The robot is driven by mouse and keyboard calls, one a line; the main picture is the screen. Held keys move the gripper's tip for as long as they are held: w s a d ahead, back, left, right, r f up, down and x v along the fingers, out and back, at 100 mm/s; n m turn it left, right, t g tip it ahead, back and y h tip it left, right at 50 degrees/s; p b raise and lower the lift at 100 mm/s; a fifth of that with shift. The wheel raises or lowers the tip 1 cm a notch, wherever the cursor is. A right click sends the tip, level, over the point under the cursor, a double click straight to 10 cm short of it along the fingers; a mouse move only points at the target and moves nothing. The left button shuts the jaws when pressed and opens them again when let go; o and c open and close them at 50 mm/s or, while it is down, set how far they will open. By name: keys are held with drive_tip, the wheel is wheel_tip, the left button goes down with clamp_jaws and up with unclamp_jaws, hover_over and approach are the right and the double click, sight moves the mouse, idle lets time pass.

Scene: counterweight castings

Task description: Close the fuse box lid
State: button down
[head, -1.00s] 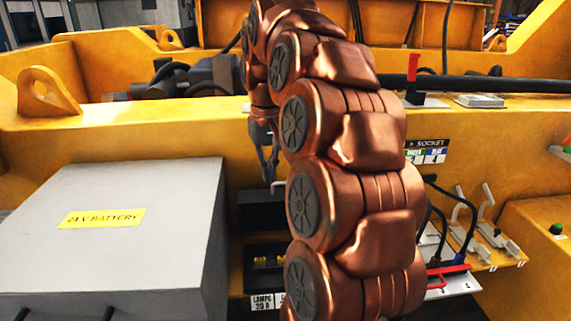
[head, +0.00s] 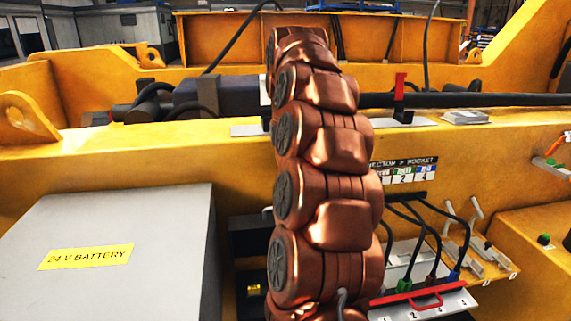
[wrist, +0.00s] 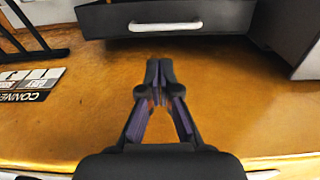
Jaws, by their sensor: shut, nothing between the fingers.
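The fuse box (head: 254,305) is a dark box between the battery box and my arm in the head view. A yellow fuse shows inside. Its dark lid (head: 248,243) stands raised at the back, and my arm hides its right part. In the wrist view the lid (wrist: 115,20) is at the top centre, with a pale bar handle (wrist: 166,26). My gripper (wrist: 160,65) is shut and empty over the yellow wall, its tips pointing at the lid and a little apart from it in the picture. My arm hides the gripper in the head view.
The grey battery box (head: 130,230) stands close left of the fuse box; its side shows at the top right of the wrist view. On the right are cables, a red-handled connector panel (head: 425,300) and levers (head: 475,230). The yellow wall (head: 120,165) runs behind.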

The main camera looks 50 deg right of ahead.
drive_tip(key=shift+w+f+p, duration=0.15)
drive_tip(key=shift+f+p, duration=0.85)
drive_tip(key=shift+f, duration=2.75)
drive_tip(key=shift+d, duration=0.1)
drive_tip(key=shift+a+b, duration=0.2)
drive_tip(key=shift+b, duration=0.2)
